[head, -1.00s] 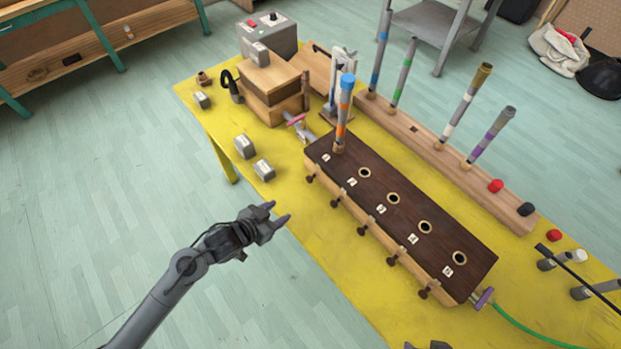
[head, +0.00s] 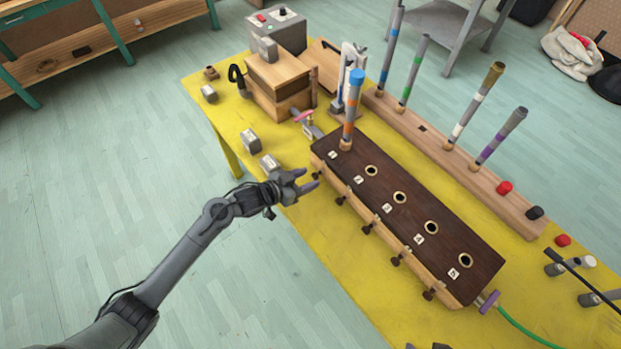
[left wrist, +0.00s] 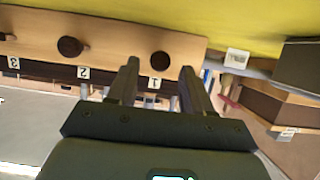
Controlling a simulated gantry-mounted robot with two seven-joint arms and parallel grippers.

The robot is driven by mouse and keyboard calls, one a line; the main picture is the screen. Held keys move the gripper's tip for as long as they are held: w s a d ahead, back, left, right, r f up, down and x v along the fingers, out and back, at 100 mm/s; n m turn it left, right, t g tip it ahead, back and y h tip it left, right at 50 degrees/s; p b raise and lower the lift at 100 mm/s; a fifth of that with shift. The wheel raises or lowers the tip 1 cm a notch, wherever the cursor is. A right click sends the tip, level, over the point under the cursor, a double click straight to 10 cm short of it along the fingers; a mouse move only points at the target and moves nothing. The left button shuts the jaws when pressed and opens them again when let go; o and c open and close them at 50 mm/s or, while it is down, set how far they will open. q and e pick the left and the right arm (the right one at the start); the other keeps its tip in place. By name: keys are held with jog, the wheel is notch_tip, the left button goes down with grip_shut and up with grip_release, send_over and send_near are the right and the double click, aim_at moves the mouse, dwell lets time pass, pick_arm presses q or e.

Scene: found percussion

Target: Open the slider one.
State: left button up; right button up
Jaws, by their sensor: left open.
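The dark brown wind chest (head: 415,215) lies on the yellow table, with numbered holes on top and a row of dark slider knobs along its near side. The label for one (head: 333,155) is at its far left end, by a pipe with a blue top (head: 352,105). My left gripper (head: 308,180) is open beside that end, fingers pointing at the chest. In the left wrist view the slider one knob (left wrist: 161,64) shows between the spread fingers, apart from them. Only dark tips at the head view's bottom edge may be my right gripper (head: 425,346).
Two grey weights (head: 260,150) lie on the table left of the chest. A wooden bellows box (head: 278,85) stands behind them. A wooden rack (head: 460,160) with several striped pipes is behind the chest. A green hose (head: 530,333) leaves its right end.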

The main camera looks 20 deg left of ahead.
pick_arm(q)
jog(key=shift+x, duration=1.1)
grip_shut()
